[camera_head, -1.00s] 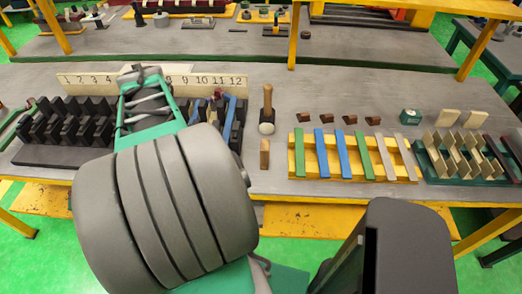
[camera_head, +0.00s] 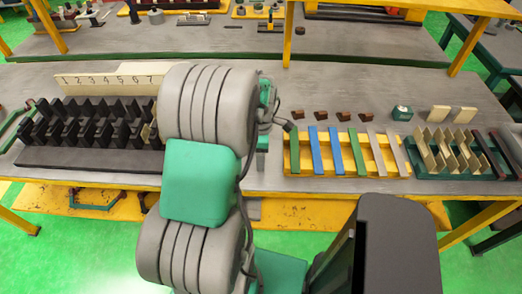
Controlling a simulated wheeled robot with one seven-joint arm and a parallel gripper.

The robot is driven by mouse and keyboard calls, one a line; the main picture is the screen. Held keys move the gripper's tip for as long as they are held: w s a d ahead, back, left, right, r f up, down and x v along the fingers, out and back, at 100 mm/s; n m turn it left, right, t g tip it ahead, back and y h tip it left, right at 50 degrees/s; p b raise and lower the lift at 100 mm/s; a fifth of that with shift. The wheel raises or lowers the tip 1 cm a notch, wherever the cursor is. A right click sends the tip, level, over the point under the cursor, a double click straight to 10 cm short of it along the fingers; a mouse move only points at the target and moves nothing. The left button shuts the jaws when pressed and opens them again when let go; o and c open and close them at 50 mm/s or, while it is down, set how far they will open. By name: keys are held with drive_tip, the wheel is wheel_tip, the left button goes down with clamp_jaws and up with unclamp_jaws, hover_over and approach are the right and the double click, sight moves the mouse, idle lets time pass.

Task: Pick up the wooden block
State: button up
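The upright wooden block that stood in front of the mallet, left of the yellow rack, is hidden behind my arm (camera_head: 205,110). I cannot see whether it is still standing there. Green and dark parts of my arm's far end (camera_head: 263,143) show just right of the grey link, over that spot. My gripper's fingertips are hidden, so I cannot tell whether they are open, shut or on the block. Several small dark brown blocks (camera_head: 344,116) lie in a row behind the yellow rack.
The yellow rack (camera_head: 292,172) with coloured strips stands right of my arm. A green rack (camera_head: 418,172) with beige plates is farther right. Beige blocks (camera_head: 438,114) lie behind it. Black slotted holders (camera_head: 75,125) and a number board (camera_head: 75,82) are at the left.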

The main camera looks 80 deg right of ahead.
clamp_jaws()
idle(0.8)
